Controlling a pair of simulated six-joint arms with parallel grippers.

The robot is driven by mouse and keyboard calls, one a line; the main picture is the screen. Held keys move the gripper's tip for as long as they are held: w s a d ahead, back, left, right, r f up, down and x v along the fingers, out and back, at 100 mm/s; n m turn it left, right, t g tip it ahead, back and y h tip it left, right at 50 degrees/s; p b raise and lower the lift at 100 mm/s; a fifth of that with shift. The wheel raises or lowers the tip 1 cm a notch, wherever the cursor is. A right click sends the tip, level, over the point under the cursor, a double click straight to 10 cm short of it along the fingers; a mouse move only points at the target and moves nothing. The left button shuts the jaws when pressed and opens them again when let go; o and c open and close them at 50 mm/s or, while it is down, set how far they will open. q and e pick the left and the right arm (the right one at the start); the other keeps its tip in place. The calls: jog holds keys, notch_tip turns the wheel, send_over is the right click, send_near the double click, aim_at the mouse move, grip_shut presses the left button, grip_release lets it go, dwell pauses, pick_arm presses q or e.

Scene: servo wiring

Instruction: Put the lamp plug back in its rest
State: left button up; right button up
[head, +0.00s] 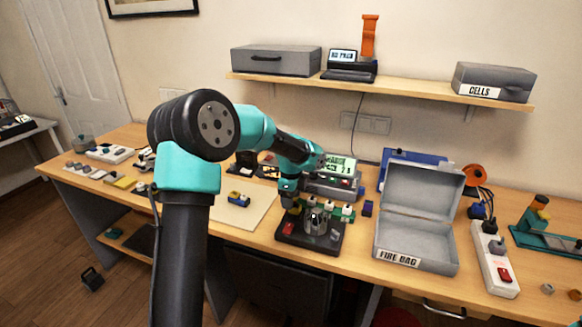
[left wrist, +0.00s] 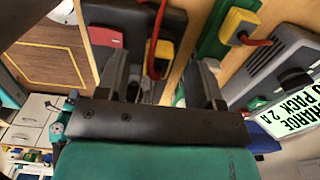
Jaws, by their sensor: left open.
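My left gripper (head: 293,203) points down over the left part of a dark base board (head: 304,244), below the charger (head: 335,184). In the left wrist view its jaws (left wrist: 163,82) are apart. A yellow plug (left wrist: 161,50) with a red cord shows between and beyond the fingertips, close to a red block (left wrist: 105,36). I cannot tell whether the fingers touch it. A second yellow plug (left wrist: 240,22) with a red cord sits on a green strip to the right. Which plug is the lamp plug, and where its rest is, I cannot tell.
An open grey fire bag case (head: 415,225) stands right of the dark board. A power strip (head: 494,258) lies farther right. A pale mat (head: 243,213) with a small yellow and blue part (head: 238,199) lies to the left. A wall shelf (head: 400,86) hangs above.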

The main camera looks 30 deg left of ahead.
pick_arm(q)
notch_tip(320, 180, up, 14)
dwell(0.4)
jog(key=shift+f, duration=0.15)
dwell(0.6)
